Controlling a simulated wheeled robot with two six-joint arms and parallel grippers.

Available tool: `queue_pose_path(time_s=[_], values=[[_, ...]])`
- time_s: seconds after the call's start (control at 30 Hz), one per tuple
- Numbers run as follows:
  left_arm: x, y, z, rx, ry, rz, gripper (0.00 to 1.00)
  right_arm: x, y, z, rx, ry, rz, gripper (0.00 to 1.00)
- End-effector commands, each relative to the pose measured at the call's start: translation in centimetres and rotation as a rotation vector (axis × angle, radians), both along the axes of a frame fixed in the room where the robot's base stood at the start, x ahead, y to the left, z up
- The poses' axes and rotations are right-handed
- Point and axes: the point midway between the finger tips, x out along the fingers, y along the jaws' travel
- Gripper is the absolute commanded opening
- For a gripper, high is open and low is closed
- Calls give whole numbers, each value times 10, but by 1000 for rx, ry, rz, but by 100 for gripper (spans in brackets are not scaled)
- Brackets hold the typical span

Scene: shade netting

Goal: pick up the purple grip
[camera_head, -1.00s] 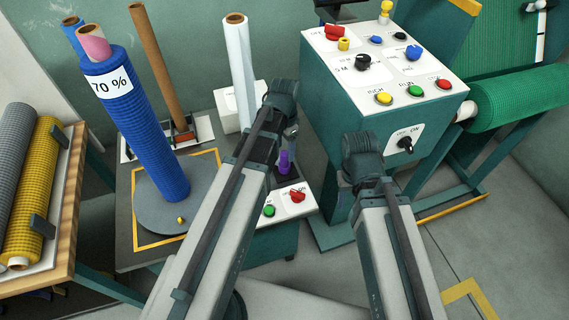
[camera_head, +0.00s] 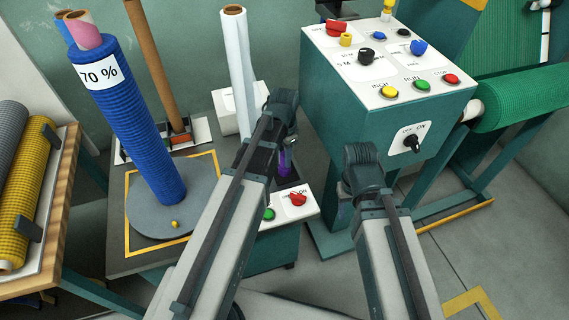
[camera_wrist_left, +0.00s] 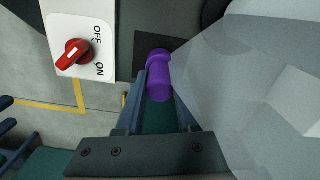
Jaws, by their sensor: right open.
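The purple grip (camera_wrist_left: 158,76) stands up from the dark top of the low turntable unit, beside its red switch. It also shows, partly hidden, in the head view (camera_head: 285,163). My left gripper (camera_wrist_left: 160,92) has its two fingers on either side of the grip, very close to it. Whether the fingers press on it cannot be told. My right gripper (camera_head: 345,212) is open and mostly hidden below its wrist, in front of the large control box, away from the grip.
A red OFF/ON switch (camera_head: 298,199) and green button (camera_head: 268,214) sit just beside the grip. A blue net roll (camera_head: 128,125) stands on a grey turntable (camera_head: 200,205). The control box (camera_head: 330,105) stands close on the right. A white roll (camera_head: 238,65) is behind.

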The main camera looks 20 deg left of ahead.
Motion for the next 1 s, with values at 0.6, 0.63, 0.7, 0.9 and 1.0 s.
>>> queue_pose_path(time_s=[0.6,0.63,0.7,0.9,1.0], values=[[0,0,4,0,0,0,0,0,0,4,0,0,0,50],[0,0,5,0,0,0,0,0,0,5,0,0,0,50],[0,0,10,0,0,0,0,0,0,10,0,0,0,50],[0,0,33,0,0,0,0,0,0,33,0,0,0,50],[0,0,48,0,0,0,0,0,0,48,0,0,0,50]])
